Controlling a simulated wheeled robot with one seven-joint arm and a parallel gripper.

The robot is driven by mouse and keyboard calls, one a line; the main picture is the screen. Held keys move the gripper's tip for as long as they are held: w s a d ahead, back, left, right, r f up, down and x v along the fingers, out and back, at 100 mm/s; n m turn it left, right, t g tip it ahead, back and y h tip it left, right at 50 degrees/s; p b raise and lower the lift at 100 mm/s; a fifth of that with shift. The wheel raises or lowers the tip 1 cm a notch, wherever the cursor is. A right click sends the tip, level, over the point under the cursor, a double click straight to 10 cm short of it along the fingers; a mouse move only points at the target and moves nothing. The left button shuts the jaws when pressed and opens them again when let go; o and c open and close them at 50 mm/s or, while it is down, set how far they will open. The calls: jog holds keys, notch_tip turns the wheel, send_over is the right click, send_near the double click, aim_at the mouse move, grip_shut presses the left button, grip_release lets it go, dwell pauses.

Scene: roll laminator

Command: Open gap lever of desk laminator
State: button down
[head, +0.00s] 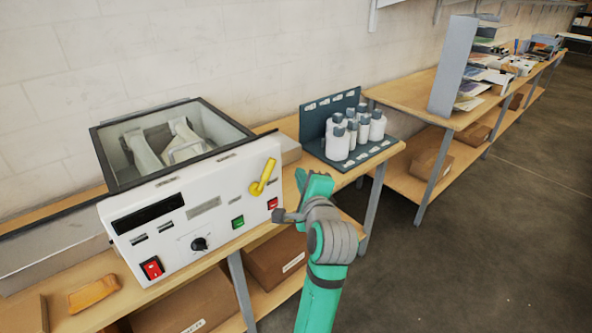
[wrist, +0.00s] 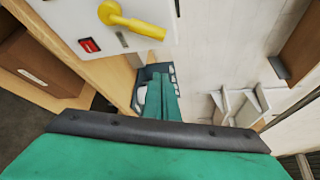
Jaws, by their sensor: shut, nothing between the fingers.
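The desk laminator (head: 190,215) is a white box with a dark-rimmed open top, standing on the bench at left in the head view. Its yellow gap lever (head: 264,177) is on the right part of the front panel, tilted up and to the right. In the wrist view, the lever (wrist: 132,20) is at the top, its handle pointing right. My gripper (head: 301,174) is to the right of the lever, apart from it. In the wrist view, my teal gripper fingers (wrist: 161,84) are together and empty, below the lever handle.
A red button (head: 272,203), a green button (head: 237,222), a black knob (head: 199,244) and a red switch (head: 152,268) are on the panel. A dark rack of white bottles (head: 340,138) stands right of the laminator. Cardboard boxes (head: 275,258) sit below. Floor at right is clear.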

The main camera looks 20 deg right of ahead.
aim_at(264, 175)
jog(key=w+a, duration=0.2)
jog(key=w, duration=0.5)
jog(key=shift+w+a, duration=0.15)
jog(key=shift+w, duration=0.25)
jog(key=shift+w+f, duration=0.1)
jog(key=shift+w, duration=0.05)
